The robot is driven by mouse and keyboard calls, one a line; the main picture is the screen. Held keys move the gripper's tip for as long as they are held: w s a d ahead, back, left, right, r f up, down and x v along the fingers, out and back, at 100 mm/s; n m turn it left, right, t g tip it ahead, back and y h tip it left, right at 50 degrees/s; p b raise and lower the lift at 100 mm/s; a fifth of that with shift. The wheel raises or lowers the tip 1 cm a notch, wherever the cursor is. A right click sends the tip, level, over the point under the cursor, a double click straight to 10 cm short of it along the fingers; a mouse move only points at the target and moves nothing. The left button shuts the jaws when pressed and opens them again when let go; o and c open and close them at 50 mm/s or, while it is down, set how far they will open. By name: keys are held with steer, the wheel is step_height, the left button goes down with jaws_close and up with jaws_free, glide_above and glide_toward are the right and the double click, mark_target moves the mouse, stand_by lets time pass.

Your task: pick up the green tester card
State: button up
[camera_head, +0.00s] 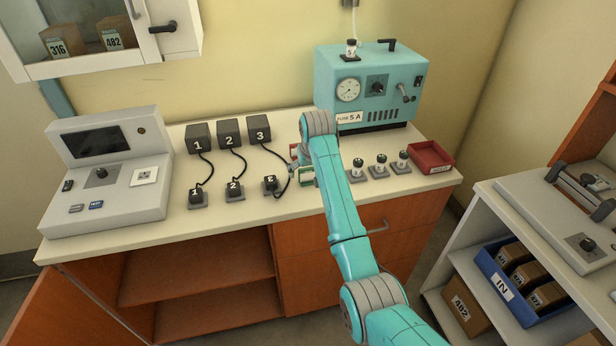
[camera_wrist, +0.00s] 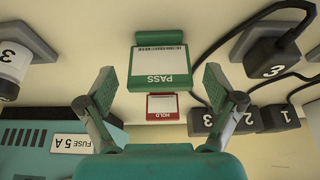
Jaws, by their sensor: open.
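The green tester card (camera_wrist: 159,66), marked PASS with a white label, lies near the middle of the wrist view. In the camera_head view only a small green part of it (camera_head: 306,174) shows beside my arm. My gripper (camera_wrist: 159,84) is open and empty, with one finger to each side of the card and a gap on both sides. I cannot tell how high the fingertips are above the counter. A red card (camera_wrist: 162,107) marked HOLD lies beyond the green one. In the camera_head view my arm hides much of this spot.
Black plugs with cables and numbered blocks (camera_head: 229,132) stand left of my gripper. The teal machine (camera_head: 372,85) stands behind. A grey console (camera_head: 108,170) fills the counter's left end.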

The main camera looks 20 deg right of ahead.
steer(key=c, duration=1.1)
steer(key=shift+r, duration=0.1)
